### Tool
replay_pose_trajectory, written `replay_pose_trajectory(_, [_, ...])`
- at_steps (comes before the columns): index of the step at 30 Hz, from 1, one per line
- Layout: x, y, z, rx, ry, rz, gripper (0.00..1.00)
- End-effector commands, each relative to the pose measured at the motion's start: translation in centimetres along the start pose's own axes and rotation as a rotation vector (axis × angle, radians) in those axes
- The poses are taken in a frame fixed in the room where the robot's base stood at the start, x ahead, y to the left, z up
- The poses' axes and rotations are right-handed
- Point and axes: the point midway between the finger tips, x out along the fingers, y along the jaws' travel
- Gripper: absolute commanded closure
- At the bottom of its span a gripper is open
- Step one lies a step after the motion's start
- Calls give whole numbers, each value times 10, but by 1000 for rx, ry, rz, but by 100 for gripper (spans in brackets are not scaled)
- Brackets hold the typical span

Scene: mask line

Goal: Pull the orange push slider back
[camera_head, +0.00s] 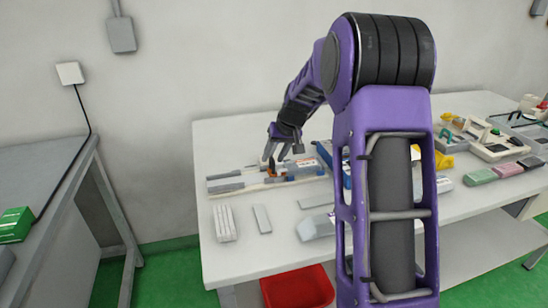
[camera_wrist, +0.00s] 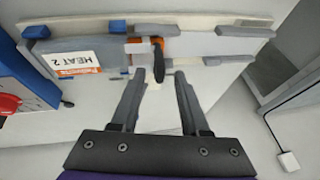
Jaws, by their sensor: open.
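The orange push slider (camera_wrist: 146,46) sits on a long board (camera_wrist: 190,24) with grey rails in the wrist view. It has a dark upright handle (camera_wrist: 157,62). In the head view the slider (camera_head: 271,170) shows small, below my gripper (camera_head: 280,152). In the wrist view my gripper (camera_wrist: 158,80) is open and empty. Its fingertips lie to either side of the handle's line, with the handle just beyond them in the picture. I cannot tell how high the fingers are above the board. A grey block labelled "HEAT 2" (camera_wrist: 80,62) lies left of the slider.
A blue box with a red part (camera_wrist: 15,90) stands left of the board in the wrist view. Grey pieces (camera_head: 262,218) and a white ribbed block (camera_head: 225,223) lie on the white table's front. A red bin (camera_head: 298,288) is below. My arm hides the table's middle.

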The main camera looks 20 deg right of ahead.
Motion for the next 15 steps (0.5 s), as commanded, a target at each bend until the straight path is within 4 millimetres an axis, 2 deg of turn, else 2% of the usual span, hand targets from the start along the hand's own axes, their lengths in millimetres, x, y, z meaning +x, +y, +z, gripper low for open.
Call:
replay_pose_trajectory(9, [3, 0, 0, 0, 0, 0, 55])
replay_pose_trajectory(11, [3, 0, 0, 0, 0, 0, 64])
replay_pose_trajectory(15, [3, 0, 0, 0, 0, 0, 89])
